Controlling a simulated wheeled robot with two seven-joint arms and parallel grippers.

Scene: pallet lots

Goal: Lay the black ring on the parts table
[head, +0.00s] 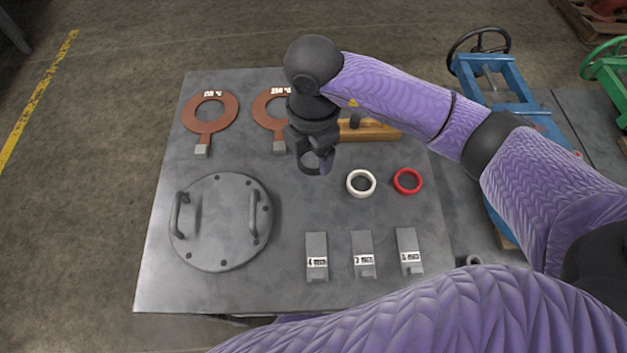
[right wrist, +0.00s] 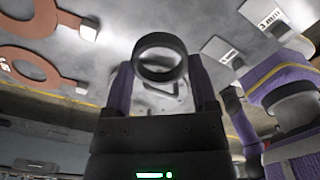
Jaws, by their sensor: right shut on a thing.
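The black ring (head: 310,161) is held in my right gripper (head: 319,152), over the middle of the grey parts table (head: 290,205). In the right wrist view the black ring (right wrist: 160,57) sits between the two fingertips of my right gripper (right wrist: 163,75), which is shut on it. The ring appears held above the table top; its exact height is hard to tell. A white ring (head: 361,183) and a red ring (head: 407,181) lie on the table to the right of it. My left gripper is not in view.
A round cover with two handles (head: 222,224) lies at the table's left. Copper-coloured ring plates (head: 209,113) lie at the back, beside a wooden block (head: 368,130). Several grey tagged plates (head: 316,256) lie at the front. Bare table shows between the cover and the white ring.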

